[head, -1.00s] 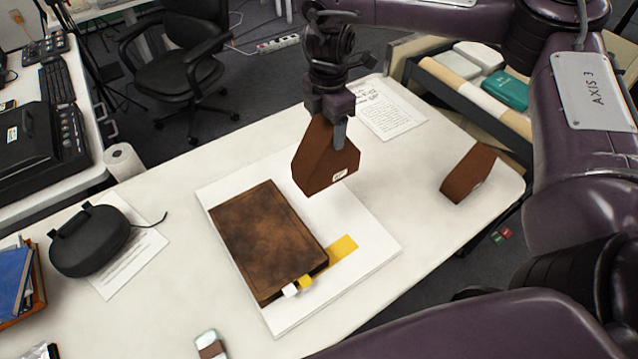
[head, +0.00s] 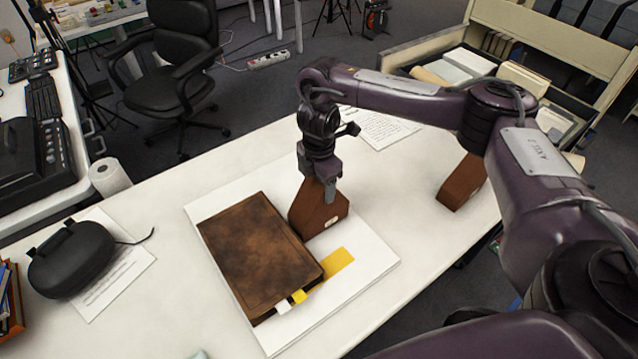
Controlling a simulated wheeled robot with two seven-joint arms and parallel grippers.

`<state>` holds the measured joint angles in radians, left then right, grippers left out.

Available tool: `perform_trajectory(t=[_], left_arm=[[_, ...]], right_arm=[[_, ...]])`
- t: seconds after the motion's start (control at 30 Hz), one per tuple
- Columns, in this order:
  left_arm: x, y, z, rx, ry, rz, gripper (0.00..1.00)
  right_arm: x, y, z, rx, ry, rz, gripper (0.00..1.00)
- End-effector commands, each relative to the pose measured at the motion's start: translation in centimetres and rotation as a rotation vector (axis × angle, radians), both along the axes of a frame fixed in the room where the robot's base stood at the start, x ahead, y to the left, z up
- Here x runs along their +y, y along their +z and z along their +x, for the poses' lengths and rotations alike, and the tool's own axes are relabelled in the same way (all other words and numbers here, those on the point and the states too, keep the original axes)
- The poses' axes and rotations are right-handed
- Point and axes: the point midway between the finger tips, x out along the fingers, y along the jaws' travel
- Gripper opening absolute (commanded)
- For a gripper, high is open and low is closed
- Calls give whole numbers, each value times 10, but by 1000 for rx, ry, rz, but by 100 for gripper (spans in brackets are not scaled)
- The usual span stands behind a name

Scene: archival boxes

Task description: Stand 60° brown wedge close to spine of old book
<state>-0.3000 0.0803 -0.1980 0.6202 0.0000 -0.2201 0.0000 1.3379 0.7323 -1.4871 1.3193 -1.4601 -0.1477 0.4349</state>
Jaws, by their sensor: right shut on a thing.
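The old brown book (head: 255,255) lies flat on a white board on the table. A brown wedge (head: 317,212) with a small white label is held in my right gripper (head: 320,188), which is shut on its upper part. The wedge is low, beside the book's right long edge, close to it. I cannot tell whether it touches the board or the book. A second brown wedge (head: 460,184) stands at the right of the table, partly behind my right arm. My left gripper is not in view.
A yellow strip (head: 338,262) sticks out from under the book on the white board (head: 375,262). A black case (head: 72,262) and a paper sheet lie at left. Another printed sheet (head: 388,128) lies at the back. The table left of the board is partly clear.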

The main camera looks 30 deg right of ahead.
Motion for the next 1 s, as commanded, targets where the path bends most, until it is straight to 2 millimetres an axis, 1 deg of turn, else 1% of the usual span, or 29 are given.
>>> perform_trajectory(t=[0.13,0.27,0.3,0.43,0.77,0.87,1.0], left_arm=[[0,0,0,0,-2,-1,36],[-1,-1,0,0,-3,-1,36],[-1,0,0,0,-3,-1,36],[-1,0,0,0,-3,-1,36],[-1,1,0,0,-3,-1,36],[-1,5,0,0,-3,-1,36],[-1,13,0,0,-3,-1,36]], right_arm=[[0,1,0,-1,0,0,29],[0,-3,0,0,0,0,29],[0,-2,0,-1,0,0,67],[0,-2,0,-1,0,0,84],[0,1,0,-1,0,0,85],[0,12,2,-5,1,-1,85],[0,39,2,-7,2,-2,85]])
